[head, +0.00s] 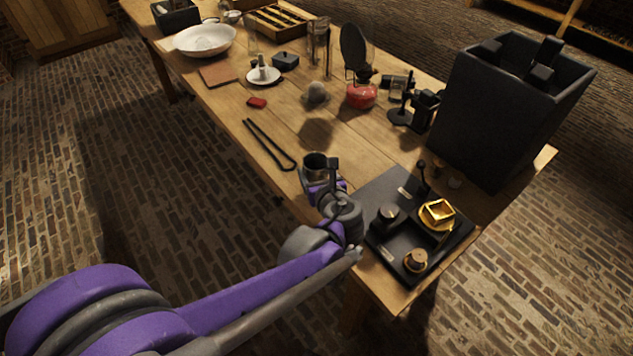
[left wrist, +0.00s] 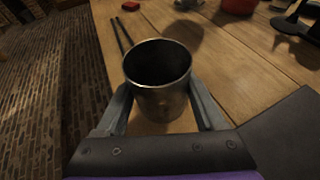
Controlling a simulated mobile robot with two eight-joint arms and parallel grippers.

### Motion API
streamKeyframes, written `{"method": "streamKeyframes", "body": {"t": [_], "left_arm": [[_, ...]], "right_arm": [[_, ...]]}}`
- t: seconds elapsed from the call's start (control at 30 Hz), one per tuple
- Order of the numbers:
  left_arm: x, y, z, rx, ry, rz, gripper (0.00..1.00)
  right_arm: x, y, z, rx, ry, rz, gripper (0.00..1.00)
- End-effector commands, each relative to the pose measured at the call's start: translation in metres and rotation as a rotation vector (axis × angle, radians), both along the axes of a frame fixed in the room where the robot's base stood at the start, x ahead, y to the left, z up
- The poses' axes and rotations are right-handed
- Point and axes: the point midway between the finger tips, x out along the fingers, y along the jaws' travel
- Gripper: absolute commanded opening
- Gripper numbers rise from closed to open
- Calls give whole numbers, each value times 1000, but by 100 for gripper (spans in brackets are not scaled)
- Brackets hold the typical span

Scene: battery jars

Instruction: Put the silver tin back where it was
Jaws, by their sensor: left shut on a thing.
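The silver tin (head: 316,162) is an open, empty-looking metal cup with a dark inside. My left gripper (head: 321,184) is shut on it near the table's front edge. In the left wrist view the tin (left wrist: 161,103) stands upright between the two fingers of my left gripper (left wrist: 163,110), one on each side. I cannot tell whether its base touches the table. My right gripper is not in view.
A dark tray (head: 372,197) with a gold square piece (head: 437,211) and knobs lies right of the gripper. Black tongs (head: 268,145) lie beyond the tin. A tall black box (head: 492,115) stands at right. A red-based lamp (head: 361,95) and white bowl (head: 205,41) stand farther back.

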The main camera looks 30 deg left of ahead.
Motion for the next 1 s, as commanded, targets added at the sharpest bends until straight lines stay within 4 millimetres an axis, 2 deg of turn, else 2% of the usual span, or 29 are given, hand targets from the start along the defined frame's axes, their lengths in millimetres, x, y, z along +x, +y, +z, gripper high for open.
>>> {"method": "streamKeyframes", "body": {"t": [0.23,0.6,0.63,0.8,1.0], "left_arm": [[0,0,-34,0,0,0,12],[0,0,-38,0,0,0,12],[0,0,-38,0,0,0,73],[0,0,-37,0,0,0,100],[0,0,-37,0,0,0,100]], "right_arm": [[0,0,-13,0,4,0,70],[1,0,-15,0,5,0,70],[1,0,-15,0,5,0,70],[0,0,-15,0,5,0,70],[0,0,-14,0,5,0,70]]}}
